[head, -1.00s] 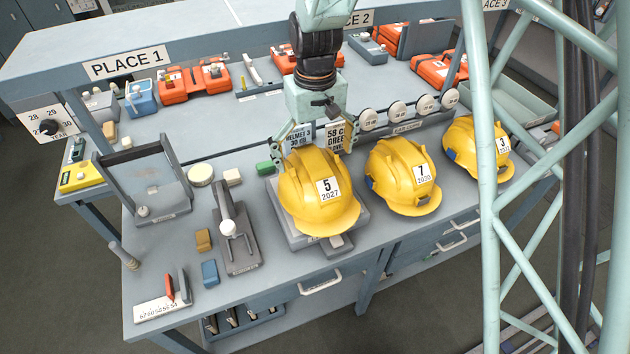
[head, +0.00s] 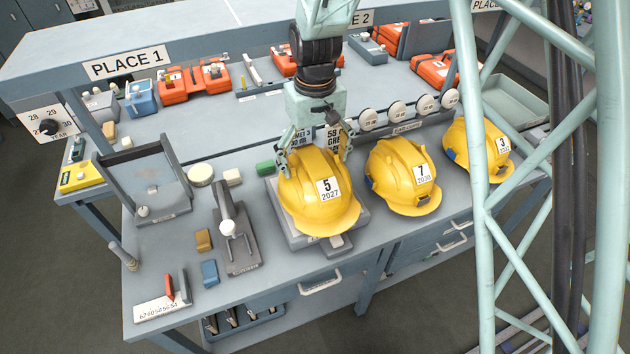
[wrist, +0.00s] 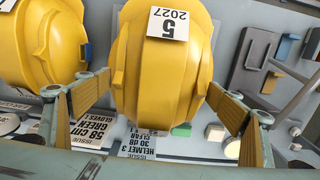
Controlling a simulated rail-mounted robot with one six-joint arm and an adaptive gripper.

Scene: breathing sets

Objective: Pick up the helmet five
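The yellow helmet five (head: 305,205), labelled "5 2027", sits on a grey stand (head: 281,213) on the bench. It fills the middle of the wrist view (wrist: 160,80), with its label at the top. My gripper (head: 315,156) is over the helmet's back end. Its two fingers are spread, one on each side of the shell; the gripper also shows in the wrist view (wrist: 160,98). The tips are close to the shell, and I cannot tell whether they touch it. Helmet seven (head: 402,178) and helmet three (head: 476,152) stand to the right.
Issue cards (wrist: 88,128) lie behind the helmet, below my gripper. A row of round white discs (head: 397,112) stands behind helmet seven. A grey upright tool (head: 235,235) and an open-lidded box (head: 146,185) stand to the left. Helmet seven is close beside helmet five.

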